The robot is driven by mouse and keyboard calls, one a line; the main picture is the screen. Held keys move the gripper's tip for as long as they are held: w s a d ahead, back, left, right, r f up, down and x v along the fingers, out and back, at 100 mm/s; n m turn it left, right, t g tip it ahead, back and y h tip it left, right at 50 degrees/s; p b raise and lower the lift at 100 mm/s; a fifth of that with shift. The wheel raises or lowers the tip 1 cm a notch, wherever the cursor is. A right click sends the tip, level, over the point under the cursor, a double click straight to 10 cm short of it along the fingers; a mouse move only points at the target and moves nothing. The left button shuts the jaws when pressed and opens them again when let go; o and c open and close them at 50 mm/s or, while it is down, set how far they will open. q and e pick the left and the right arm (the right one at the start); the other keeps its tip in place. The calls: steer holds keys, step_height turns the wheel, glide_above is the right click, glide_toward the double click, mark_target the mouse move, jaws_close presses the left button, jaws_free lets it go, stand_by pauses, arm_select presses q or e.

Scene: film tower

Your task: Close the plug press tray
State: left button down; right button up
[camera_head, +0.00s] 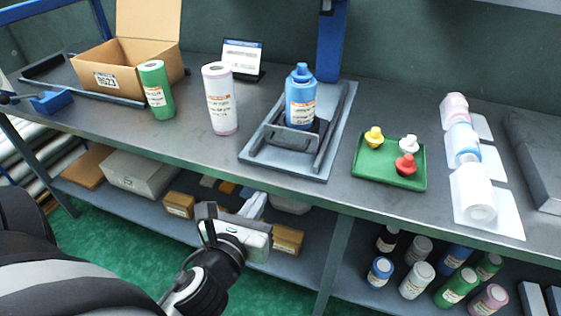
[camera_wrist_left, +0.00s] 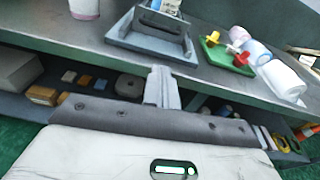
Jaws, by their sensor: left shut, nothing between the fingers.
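The plug press has a flat grey base plate (camera_head: 312,174) on the bench and a blue column (camera_head: 330,45) behind it. Its dark grey tray (camera_head: 290,140), with a raised front handle, lies on the base in front of the column. A blue capped bottle (camera_head: 300,100) stands upright in the tray. The tray also shows in the left wrist view (camera_wrist_left: 158,27), with the bottle cut off at the top. My left gripper (camera_head: 257,198) is shut and empty, below and in front of the bench edge, apart from the tray. Its fingers (camera_wrist_left: 160,75) point towards the press. My right gripper is out of view.
Left of the press stand a white bottle (camera_head: 220,100), a green bottle (camera_head: 156,90) and an open cardboard box (camera_head: 125,65). Right of it are a green tray (camera_head: 390,175) with coloured plugs and three film rolls. The lower shelf (camera_head: 130,195) holds boxes and several bottles.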

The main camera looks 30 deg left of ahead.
arm_select(q)
steer(key=shift+m, duration=0.4)
steer(key=x, duration=0.4)
steer(key=r+p+x, duration=0.1)
steer(key=x, duration=0.3)
steer(key=p+x, duration=0.1)
steer(key=x, duration=0.4)
steer(key=shift+a+r, duration=0.1)
steer(key=shift+r, duration=0.2)
steer(key=shift+w+a, duration=0.1)
steer(key=shift+w, duration=0.4)
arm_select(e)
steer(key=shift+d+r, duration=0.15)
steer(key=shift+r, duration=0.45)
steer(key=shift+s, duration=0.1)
